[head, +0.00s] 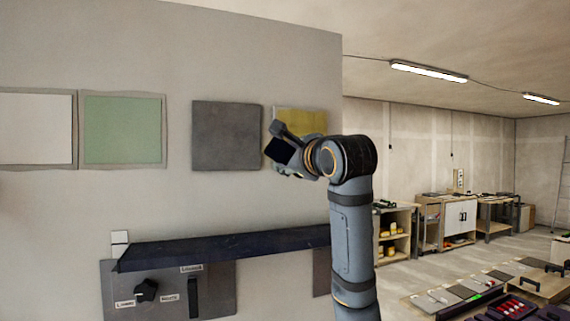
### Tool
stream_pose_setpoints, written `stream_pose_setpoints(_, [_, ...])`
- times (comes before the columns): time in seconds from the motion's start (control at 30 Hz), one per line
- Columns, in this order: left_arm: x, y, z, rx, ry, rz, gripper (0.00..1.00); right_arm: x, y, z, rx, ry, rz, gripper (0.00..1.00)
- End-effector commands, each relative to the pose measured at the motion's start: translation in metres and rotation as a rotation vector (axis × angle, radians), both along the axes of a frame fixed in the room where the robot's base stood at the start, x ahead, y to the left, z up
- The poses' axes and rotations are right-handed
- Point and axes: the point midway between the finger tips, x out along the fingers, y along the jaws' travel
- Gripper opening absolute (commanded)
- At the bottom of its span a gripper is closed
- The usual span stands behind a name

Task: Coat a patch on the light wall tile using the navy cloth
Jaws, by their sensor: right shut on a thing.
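The light wall tile (35,128) is the pale, near-white square at the far left of the wall, partly cut off by the picture edge. My right gripper (286,143) is raised in front of the wall, by the yellow tile and far to the right of the light tile. It is shut on a small dark navy piece, which looks like the navy cloth (278,151). The gripper partly hides the cloth, and whether it touches the wall cannot be told. My left gripper is not in view.
A green tile (124,130), a grey tile (227,135) and a yellow tile (300,121) hang along the wall. Below them a dark shelf (220,248) juts out above a panel with a knob (146,290). Workbenches (460,218) stand far back right.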

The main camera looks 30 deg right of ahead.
Motion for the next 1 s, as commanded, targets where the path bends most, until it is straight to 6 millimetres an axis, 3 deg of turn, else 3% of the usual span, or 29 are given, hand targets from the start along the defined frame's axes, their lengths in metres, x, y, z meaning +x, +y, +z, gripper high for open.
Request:
stream_pose_setpoints(0.43, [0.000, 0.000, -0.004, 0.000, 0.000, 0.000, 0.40, -0.007, 0.002, 0.000, 0.000, -0.001, 0.000, 0.21])
stream_pose_setpoints(0.73, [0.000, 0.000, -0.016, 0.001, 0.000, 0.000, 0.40, -0.033, 0.008, -0.001, 0.000, -0.001, 0.000, 0.21])
stream_pose_setpoints(1.0, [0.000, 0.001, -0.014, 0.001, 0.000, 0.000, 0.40, -0.033, 0.008, 0.000, 0.000, 0.000, 0.000, 0.21])
